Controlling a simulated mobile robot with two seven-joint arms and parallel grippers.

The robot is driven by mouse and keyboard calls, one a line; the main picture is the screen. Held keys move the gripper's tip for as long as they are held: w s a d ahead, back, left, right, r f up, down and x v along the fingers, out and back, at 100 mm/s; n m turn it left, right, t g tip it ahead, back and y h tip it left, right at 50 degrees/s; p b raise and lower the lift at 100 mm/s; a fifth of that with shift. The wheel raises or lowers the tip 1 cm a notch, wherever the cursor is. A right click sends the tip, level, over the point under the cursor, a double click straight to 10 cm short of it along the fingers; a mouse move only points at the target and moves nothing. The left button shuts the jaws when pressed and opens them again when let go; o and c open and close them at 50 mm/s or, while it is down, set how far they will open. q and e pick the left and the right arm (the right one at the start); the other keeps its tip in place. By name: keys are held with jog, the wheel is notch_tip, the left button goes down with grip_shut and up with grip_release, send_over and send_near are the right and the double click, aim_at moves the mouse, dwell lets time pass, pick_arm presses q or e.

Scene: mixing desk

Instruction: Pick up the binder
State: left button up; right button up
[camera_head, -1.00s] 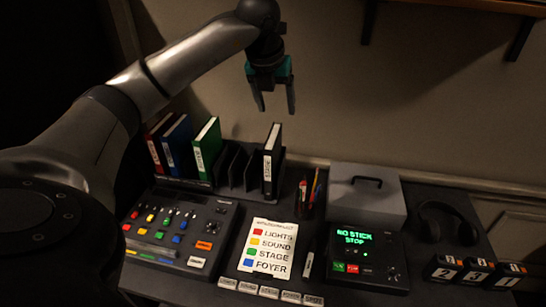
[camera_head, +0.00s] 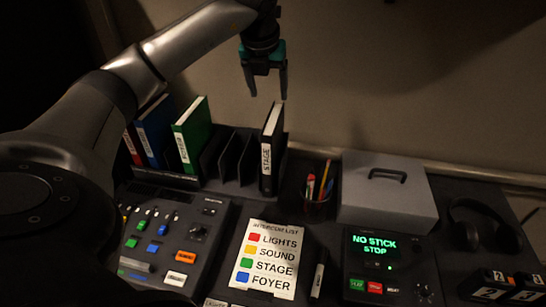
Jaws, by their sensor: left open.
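Several binders stand in a dark desk rack (camera_head: 228,160). The black binder (camera_head: 270,142), its spine labelled STAGE, stands upright at the rack's right end. A green binder (camera_head: 193,134), a blue binder (camera_head: 153,130) and a red binder (camera_head: 131,147) stand further left, the red one partly hidden by my arm. My left gripper (camera_head: 267,97) is open and empty, pointing down just above the black binder's top and apart from it. My right gripper is not in view.
A pen cup (camera_head: 318,196) and a grey box (camera_head: 388,192) with a handle stand right of the black binder. A mixing console (camera_head: 170,245), a colour-keyed list card (camera_head: 268,260) and a lit NO STICK STOP panel (camera_head: 385,268) lie in front. Headphones (camera_head: 480,222) lie right.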

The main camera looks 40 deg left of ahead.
aim_at(272, 118)
pick_arm(q)
jog(key=b+x, duration=0.1)
jog(key=x, duration=0.8)
jog(key=shift+w, duration=0.1)
jog(key=shift+w+a+f, duration=0.1)
jog(key=shift+w+f, duration=0.1)
jog(key=shift+f, duration=0.3)
jog(key=b+x, duration=0.1)
jog(key=x, duration=0.3)
jog(key=shift+w+f, duration=0.25)
jog(key=shift+f, duration=0.05)
jog(key=shift+a+f, duration=0.1)
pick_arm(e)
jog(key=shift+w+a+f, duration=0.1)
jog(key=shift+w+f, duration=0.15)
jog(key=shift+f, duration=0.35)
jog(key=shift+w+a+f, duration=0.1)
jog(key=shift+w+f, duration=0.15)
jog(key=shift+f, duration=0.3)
pick_arm(q)
jog(key=shift+f, duration=0.25)
grip_shut()
